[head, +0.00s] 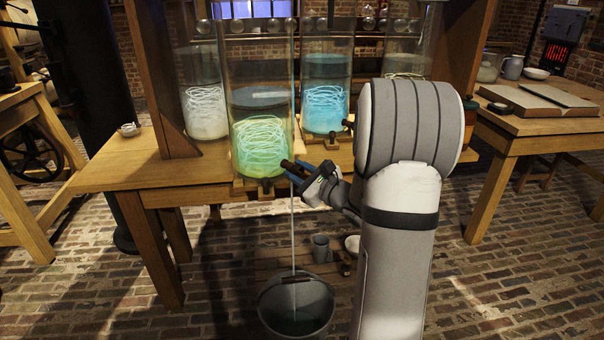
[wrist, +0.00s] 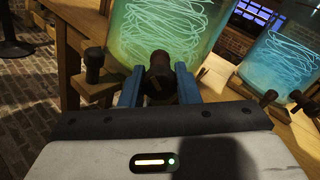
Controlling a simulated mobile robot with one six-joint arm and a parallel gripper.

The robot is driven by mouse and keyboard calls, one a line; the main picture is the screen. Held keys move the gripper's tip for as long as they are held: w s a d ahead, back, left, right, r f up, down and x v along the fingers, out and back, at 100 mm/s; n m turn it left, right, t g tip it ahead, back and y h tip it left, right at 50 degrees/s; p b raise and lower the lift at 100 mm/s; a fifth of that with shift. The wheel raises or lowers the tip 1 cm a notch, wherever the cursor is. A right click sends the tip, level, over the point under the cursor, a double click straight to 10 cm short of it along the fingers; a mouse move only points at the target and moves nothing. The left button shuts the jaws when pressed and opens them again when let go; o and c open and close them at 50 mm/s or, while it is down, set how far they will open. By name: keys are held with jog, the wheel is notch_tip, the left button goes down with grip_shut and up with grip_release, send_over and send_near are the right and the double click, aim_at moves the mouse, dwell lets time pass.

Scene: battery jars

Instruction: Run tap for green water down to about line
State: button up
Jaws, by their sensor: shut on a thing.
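The front glass jar (head: 262,150) holds green water with pale coiled strands near its bottom. The water's surface shows around the jar's middle height; I cannot make out a marked line. A dark tap (head: 287,165) sits low on the jar's front right and shows between the fingers in the wrist view (wrist: 160,75). My gripper (head: 297,173), with blue fingers (wrist: 159,88), is shut on the tap's handle. A thin pale stream (head: 292,230) falls from the tap into a grey bucket (head: 296,308) on the floor below. The bucket's contents are hard to read.
The jars stand on a wooden bench (head: 125,172). A blue-water jar (head: 326,85) stands behind right, a pale-water jar (head: 203,100) behind left. A grey cup (head: 320,247) and white bowl (head: 352,243) are low beside the bucket. Another table (head: 540,125) is at right.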

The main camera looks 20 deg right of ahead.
jog(key=shift+r, duration=0.1)
jog(key=m+p, duration=0.2)
jog(key=shift+r+p, duration=0.2)
jog(key=shift+p, duration=0.15)
jog(key=m+p, duration=0.3)
jog(key=shift+m, duration=0.3)
jog(key=shift+f+m+p, duration=0.3)
jog(key=shift+m, duration=0.5)
jog(key=shift+r+m+p, duration=0.2)
jog(key=shift+m+p, duration=0.5)
jog(key=shift+p, duration=0.3)
jog(key=shift+f+m+p, duration=0.2)
jog(key=shift+m+p, duration=0.15)
jog(key=shift+m, duration=0.15)
jog(key=o, duration=1.2)
jog(key=shift+o, duration=0.2)
